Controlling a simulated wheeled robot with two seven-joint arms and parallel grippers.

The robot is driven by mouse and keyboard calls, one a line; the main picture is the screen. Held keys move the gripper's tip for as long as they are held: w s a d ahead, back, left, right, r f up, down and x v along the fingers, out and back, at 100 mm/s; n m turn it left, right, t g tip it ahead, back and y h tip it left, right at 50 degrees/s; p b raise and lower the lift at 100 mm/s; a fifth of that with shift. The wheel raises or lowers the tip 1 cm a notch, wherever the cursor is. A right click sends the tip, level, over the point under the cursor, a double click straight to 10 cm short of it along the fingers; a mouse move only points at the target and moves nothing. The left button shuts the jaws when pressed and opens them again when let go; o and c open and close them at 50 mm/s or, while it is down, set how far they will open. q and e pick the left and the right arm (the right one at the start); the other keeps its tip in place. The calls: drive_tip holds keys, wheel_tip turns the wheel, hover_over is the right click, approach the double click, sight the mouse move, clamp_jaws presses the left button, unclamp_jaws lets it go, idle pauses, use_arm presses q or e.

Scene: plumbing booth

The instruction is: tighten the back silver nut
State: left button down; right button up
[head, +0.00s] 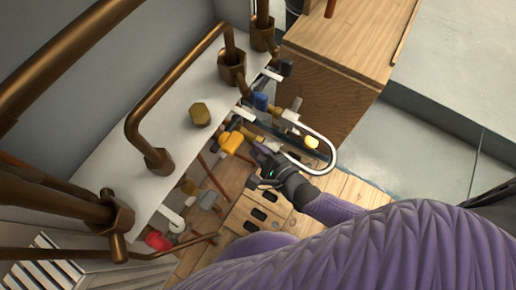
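A pale U-shaped hose (333,152) loops out beside the white panel. Its upper end meets a small silver fitting (290,116), next to a brass piece and a blue-handled valve (261,102). Its lower end runs in behind my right gripper. I cannot tell for sure which small fitting is the back silver nut. My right gripper (259,158) is at the lower end of the hose, close to the yellow-handled valve (232,142). Its fingers are small and dark, and what lies between them is hidden. My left gripper is not in view.
Thick copper pipes (180,72) with large hex nuts cross the white panel (185,140) at left. A wooden cabinet (330,95) stands behind the hose. A slotted wooden board (262,215) lies below my gripper. Grey floor (425,150) is clear at right.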

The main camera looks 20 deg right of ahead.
drive_tip(key=shift+o, duration=0.4)
drive_tip(key=p+v, duration=0.3)
drive_tip(key=v, duration=0.7)
